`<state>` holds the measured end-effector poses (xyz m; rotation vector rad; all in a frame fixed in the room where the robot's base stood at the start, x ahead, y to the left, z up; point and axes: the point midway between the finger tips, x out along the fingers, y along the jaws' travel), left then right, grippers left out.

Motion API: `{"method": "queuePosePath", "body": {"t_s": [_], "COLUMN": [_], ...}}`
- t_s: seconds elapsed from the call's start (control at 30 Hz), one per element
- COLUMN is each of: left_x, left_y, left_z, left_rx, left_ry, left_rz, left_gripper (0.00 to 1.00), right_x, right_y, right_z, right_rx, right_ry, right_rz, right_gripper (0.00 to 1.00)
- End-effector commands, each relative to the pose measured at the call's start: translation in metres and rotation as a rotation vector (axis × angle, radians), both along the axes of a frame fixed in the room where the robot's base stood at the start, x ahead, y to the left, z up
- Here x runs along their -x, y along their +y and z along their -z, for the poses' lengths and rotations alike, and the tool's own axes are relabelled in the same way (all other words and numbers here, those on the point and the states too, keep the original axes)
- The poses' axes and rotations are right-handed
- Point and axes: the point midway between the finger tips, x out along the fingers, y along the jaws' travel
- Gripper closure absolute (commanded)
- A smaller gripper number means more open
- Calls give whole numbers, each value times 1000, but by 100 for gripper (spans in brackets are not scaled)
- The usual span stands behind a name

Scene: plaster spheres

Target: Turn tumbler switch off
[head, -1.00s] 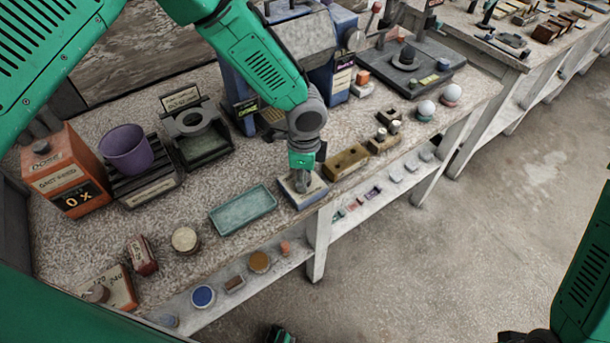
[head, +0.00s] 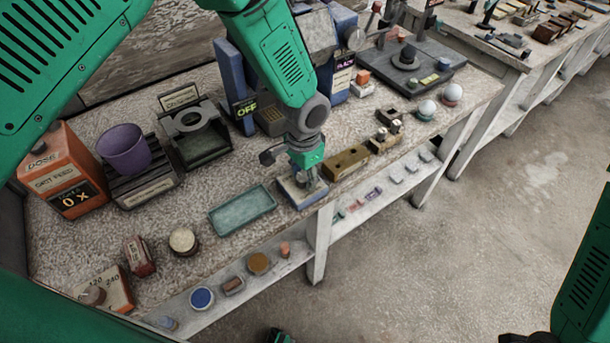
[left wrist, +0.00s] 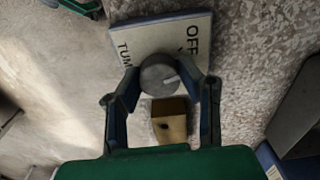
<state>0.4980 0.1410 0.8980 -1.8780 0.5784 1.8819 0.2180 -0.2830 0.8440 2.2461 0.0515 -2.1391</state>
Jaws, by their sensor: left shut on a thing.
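The tumbler switch is a round grey knob (left wrist: 157,74) on a pale plate (left wrist: 150,36) printed with "OFF" and a partly hidden word starting "TUM". A light pointer mark on the knob faces right in the left wrist view. In the head view, its plate (head: 293,195) lies at the bench's front edge, right of a green tray. My left gripper (head: 304,182) points down over it. In the left wrist view, the fingers of my left gripper (left wrist: 163,82) stand on both sides of the knob, shut on it.
A green tray (head: 243,209) lies left of the switch, and a brass-coloured block (head: 346,162) stands close on its right. A purple pot (head: 124,148), an orange box (head: 62,172) and a blue machine (head: 236,88) stand farther back. Floor is open in front.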

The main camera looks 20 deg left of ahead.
Motion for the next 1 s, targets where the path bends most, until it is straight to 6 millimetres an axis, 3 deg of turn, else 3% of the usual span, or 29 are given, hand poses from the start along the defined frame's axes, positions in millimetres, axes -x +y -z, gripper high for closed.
{"method": "queuePosePath", "body": {"t_s": [0.5, 1.0], "left_x": [-2, -2], "left_y": [0, -1], "left_z": [-2, -2], "left_rx": [0, 1], "left_ry": [-6, -6], "left_rz": [-304, -345], "left_gripper": [97, 97], "right_x": [0, 0], "right_y": [0, 0], "right_z": [1, 2], "right_rx": [0, 0], "right_ry": [0, 0], "right_rz": [0, 0], "right_gripper": [60, 60]}}
